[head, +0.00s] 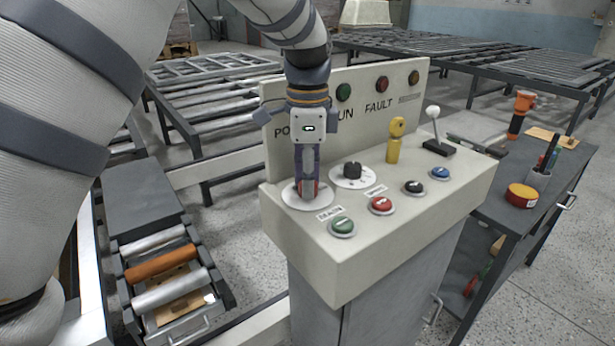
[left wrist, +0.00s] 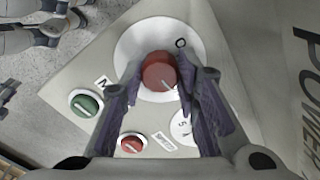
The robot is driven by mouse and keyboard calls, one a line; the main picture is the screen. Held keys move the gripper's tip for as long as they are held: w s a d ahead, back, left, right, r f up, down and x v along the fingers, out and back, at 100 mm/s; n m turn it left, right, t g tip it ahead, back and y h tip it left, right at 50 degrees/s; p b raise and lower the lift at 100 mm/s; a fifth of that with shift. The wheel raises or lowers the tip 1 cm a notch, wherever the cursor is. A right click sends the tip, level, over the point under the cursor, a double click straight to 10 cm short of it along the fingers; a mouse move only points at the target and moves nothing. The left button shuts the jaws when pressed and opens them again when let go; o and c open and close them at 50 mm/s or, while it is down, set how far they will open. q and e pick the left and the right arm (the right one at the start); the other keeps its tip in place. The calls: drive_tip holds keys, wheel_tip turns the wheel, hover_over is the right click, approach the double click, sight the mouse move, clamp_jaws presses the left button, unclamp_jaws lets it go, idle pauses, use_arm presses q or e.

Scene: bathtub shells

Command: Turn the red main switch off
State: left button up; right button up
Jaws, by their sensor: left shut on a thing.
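The red main switch (left wrist: 158,72) is a round red knob with a pale pointer line, on a white disc (left wrist: 150,38) at the panel's left end. In the left wrist view an "O" mark shows on the disc and the pointer line slants away from it. My left gripper (head: 310,192) points down over the switch from above. Its two fingers stand on both sides of the red knob and are shut on it. In the head view the fingers hide most of the knob. My right gripper is not in view.
The control panel (head: 300,235) also carries a black rotary knob (head: 352,169), green (head: 342,226) and red (head: 381,204) push buttons, a yellow key switch (head: 395,142) and a joystick (head: 434,120). An upright lamp board stands behind. A dark side bench (head: 555,200) stands at right.

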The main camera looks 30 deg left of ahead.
use_arm(q)
drive_tip(key=n, duration=0.8)
drive_tip(key=shift+n, duration=0.3)
drive_tip(key=n, duration=0.4)
drive_tip(key=shift+n, duration=2.1)
drive_tip(key=o, duration=1.2)
drive_tip(key=shift+c, duration=0.2)
